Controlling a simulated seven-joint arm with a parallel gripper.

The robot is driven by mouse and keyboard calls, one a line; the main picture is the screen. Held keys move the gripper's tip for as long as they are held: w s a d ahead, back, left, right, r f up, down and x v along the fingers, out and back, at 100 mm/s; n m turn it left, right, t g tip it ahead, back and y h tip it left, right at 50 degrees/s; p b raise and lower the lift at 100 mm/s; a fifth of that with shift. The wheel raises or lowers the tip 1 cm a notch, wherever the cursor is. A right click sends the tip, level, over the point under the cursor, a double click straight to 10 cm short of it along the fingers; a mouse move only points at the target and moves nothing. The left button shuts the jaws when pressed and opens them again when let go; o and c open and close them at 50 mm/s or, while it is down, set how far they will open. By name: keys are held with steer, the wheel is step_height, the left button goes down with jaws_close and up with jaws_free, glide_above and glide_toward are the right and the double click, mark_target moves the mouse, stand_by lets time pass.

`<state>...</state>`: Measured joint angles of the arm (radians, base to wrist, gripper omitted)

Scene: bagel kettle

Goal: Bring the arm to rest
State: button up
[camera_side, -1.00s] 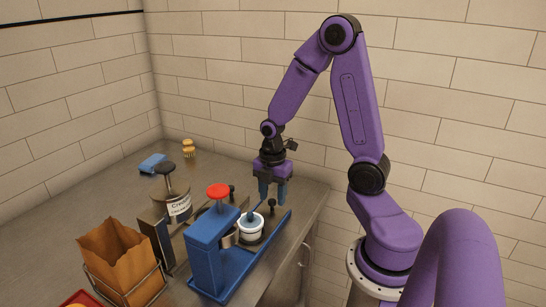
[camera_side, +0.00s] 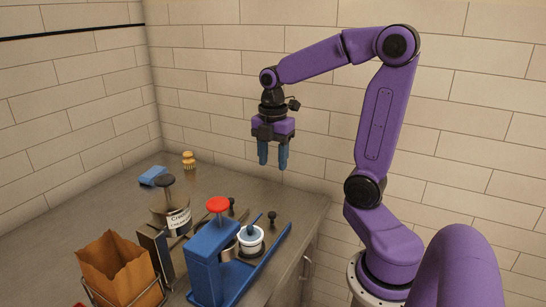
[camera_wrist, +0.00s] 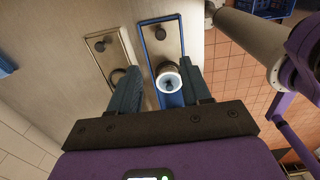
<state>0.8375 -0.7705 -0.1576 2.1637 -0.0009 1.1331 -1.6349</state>
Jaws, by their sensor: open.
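My gripper (camera_side: 273,155) hangs in the air above the back right part of the counter, fingers pointing down. Its two blue fingers are apart with nothing between them. In the wrist view my gripper (camera_wrist: 160,88) looks down past its fingers at a white round pot (camera_wrist: 168,82) on a blue base, well below and not touched. The side view shows the same white pot (camera_side: 251,246) in the blue stand.
A blue press with a red knob (camera_side: 218,205) stands on the grey counter (camera_side: 110,205). Left of it are a labelled can (camera_side: 172,220), a brown paper bag (camera_side: 112,268) in a wire rack, a blue block (camera_side: 153,177) and a small yellow item (camera_side: 189,163). The air around the gripper is clear.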

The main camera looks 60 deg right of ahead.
steer(key=shift+r, duration=0.1)
steer(key=s+a+f+m, duration=0.2)
steer(key=s+a, duration=0.6)
steer(key=s+a+f+m, duration=0.3)
steer(key=s+a, duration=0.5)
steer(key=a, duration=0.1)
steer(key=shift+f, duration=0.25)
stand_by(1.5)
